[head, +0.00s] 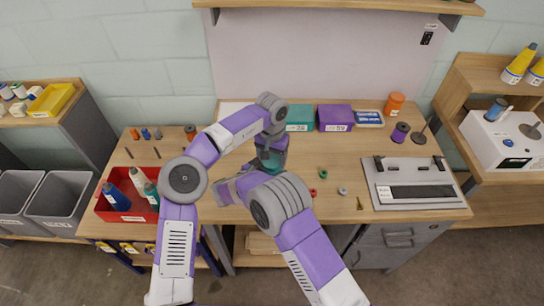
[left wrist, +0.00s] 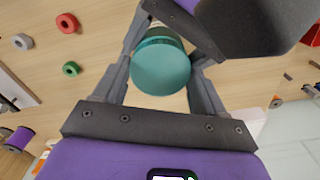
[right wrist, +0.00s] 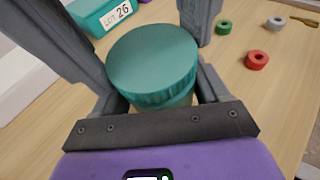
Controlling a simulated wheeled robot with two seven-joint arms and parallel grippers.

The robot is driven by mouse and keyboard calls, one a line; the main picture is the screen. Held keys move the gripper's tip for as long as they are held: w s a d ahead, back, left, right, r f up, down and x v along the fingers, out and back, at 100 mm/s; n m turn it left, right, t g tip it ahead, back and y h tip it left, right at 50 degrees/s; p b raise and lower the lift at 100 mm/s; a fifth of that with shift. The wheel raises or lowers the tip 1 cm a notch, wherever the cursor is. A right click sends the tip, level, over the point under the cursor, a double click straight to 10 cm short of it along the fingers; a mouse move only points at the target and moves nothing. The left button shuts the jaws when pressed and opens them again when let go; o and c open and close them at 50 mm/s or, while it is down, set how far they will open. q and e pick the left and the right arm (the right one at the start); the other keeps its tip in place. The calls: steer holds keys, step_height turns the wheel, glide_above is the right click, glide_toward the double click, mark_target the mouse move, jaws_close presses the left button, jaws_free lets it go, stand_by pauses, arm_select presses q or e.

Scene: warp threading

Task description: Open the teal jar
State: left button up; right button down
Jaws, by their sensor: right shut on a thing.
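The teal jar (right wrist: 150,62) stands between my two grippers over the left-middle of the workbench. Its round teal lid (left wrist: 161,67) faces both wrist cameras. In the head view the jar is mostly hidden by my arms. My right gripper (right wrist: 150,75) is shut on the jar, with a finger on each side. My left gripper (left wrist: 163,75) has its fingers on either side of the lid. I cannot tell whether they press on it. The lid appears to be on the jar.
A red bin (head: 107,208) with bottles stands at the left. Teal (head: 299,115) and purple (head: 336,116) boxes stand behind. Green (head: 323,173) and red (head: 313,192) rings lie right of my grippers. A grey panel device (head: 412,205) sits at the right. The bench between is mostly clear.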

arm_select(q)
steer(key=c, duration=0.4)
steer(key=shift+d+n, duration=0.1)
steer(key=shift+n, duration=1.6)
steer(key=shift+c, duration=0.2)
steer(key=o, duration=1.2)
steer(key=shift+c, duration=0.2)
